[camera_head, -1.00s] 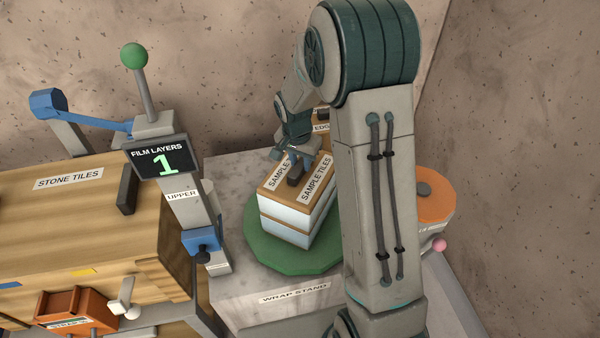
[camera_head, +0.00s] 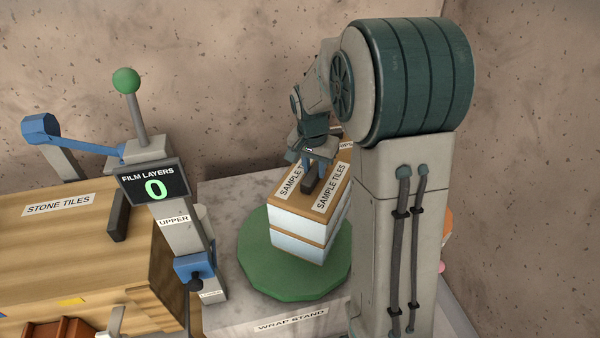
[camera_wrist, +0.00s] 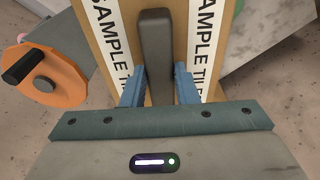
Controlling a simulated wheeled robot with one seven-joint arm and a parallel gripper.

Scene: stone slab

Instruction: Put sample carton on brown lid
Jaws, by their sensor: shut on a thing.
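The sample carton (camera_head: 299,222) is a white box with a brown top, brown bands and "SAMPLE TILES" labels. It is upright over the green turntable (camera_head: 262,268) and seems slightly raised from it; the contact is hard to see. My gripper (camera_head: 312,165) is shut on the dark handle on its top. In the wrist view, the blue fingers of my gripper (camera_wrist: 157,88) press both sides of the handle (camera_wrist: 156,45). The brown wooden top labelled "STONE TILES" (camera_head: 60,240), apparently the brown lid, lies at the left with a dark handle on it. Its left part is out of view.
A post (camera_head: 187,235) with a green-knobbed lever and a "FILM LAYERS 0" display (camera_head: 153,184) stands between the lid and the turntable. Walls close the back.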

